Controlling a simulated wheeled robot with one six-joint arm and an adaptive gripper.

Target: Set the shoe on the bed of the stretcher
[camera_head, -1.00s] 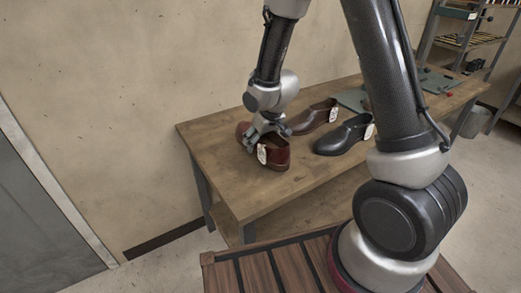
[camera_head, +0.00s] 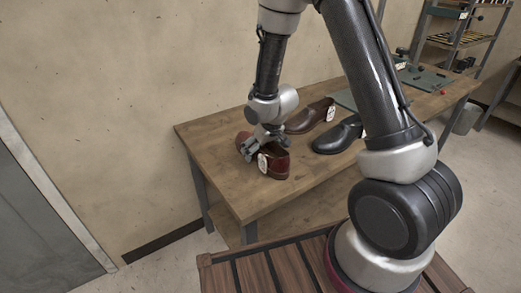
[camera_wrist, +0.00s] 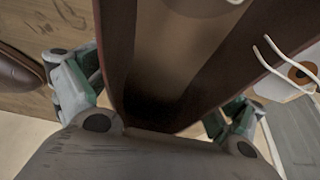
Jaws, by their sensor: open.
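A reddish-brown shoe (camera_head: 275,164) with a white tag (camera_head: 263,163) stands at the near left end of the wooden table. My gripper (camera_head: 260,145) is lowered over this shoe and is open. In the wrist view, the shoe (camera_wrist: 185,60) lies between the spread fingers, one on each side of its walls, its opening facing the camera. Whether the fingers touch the leather cannot be told. The tag's string and orange-ringed hole (camera_wrist: 303,72) show at the right. My gripper hides part of the shoe in the head view. I cannot make out the stretcher in either view.
A dark brown shoe (camera_head: 309,116) and a black shoe (camera_head: 336,138), both tagged, stand just right on the table (camera_head: 225,178). Green mats (camera_head: 425,79) with small items lie at the far end. A wall is behind; a shelf rack (camera_head: 458,38) stands back right.

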